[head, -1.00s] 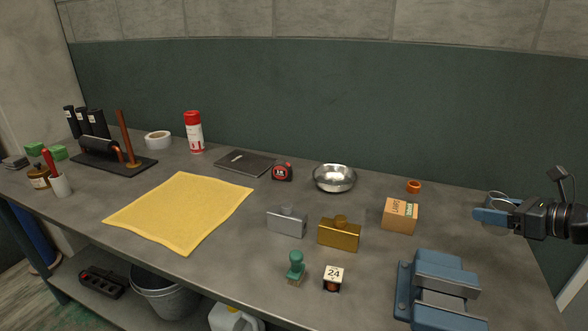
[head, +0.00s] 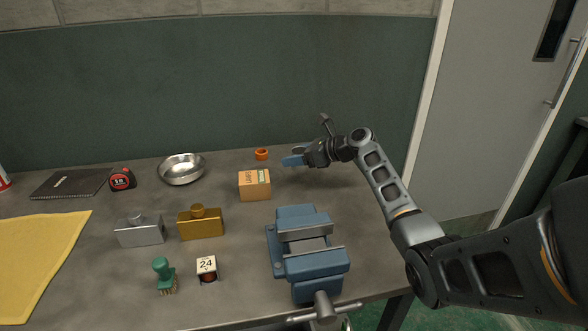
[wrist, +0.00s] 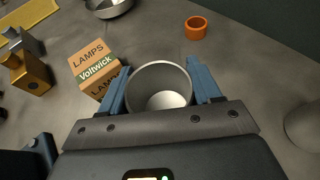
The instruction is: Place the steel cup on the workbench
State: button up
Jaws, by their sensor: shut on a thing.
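The steel cup (wrist: 158,85) shows in the wrist view, its round mouth facing the camera, between the two blue fingers of my gripper (wrist: 160,80). My gripper is shut on the cup. In the head view my gripper (head: 296,158) is over the back right part of the grey workbench (head: 345,190), to the right of the orange ring. The cup is mostly hidden by the fingers there. I cannot tell whether the cup's base touches the bench top.
An orange ring (head: 261,154) and a Voltwick lamps box (head: 254,184) stand left of my gripper. A blue vise (head: 308,250) is nearer the front edge. A steel bowl (head: 182,169) lies farther left. Bare bench lies right of the vise.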

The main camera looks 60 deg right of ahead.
aim_at(295, 168)
jog(key=shift+w+d+f, duration=0.15)
jog(key=shift+w+f, duration=0.15)
jog(key=shift+f, duration=1.9)
jog(key=shift+f, duration=0.15)
jog(key=o, duration=1)
jog(key=shift+o, duration=0.2)
jog(key=shift+s+r, duration=0.3)
jog(key=v, duration=1.1)
jog(key=shift+s, duration=0.25)
